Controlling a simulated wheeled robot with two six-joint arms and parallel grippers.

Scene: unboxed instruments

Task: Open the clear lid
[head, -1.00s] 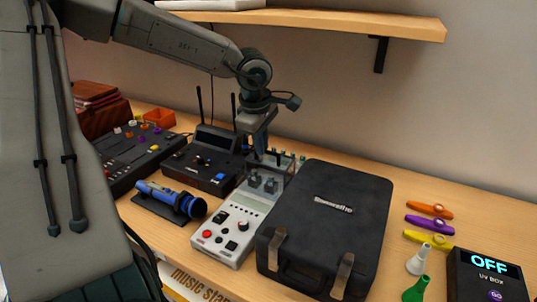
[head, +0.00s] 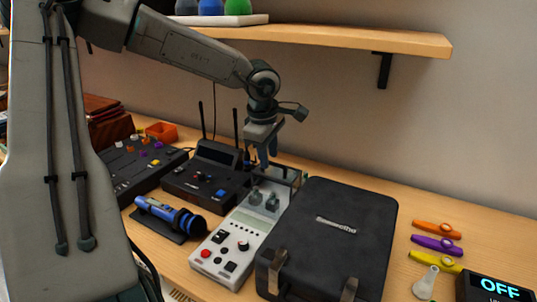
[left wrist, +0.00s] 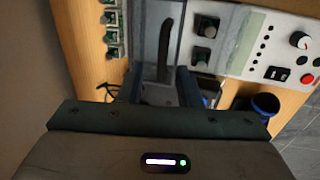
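The clear lid (left wrist: 158,40) is a transparent cover at the far end of a light grey instrument (head: 238,240) with knobs and buttons. It looks closed over a dark curved part (left wrist: 165,38) in the left wrist view. In the head view the clear part (head: 284,177) is partly hidden by my gripper and the black case. My left gripper (head: 267,160) points down just above that far end, empty. Its two fingers stand apart in the left wrist view (left wrist: 158,88), near the lid's edge. I cannot tell whether they touch it. My right gripper is not in view.
A black case (head: 340,230) stands close to the instrument's right. A black receiver with antennas (head: 207,178) and a blue flashlight-like device (head: 170,217) are on its left. A shelf (head: 350,37) hangs above.

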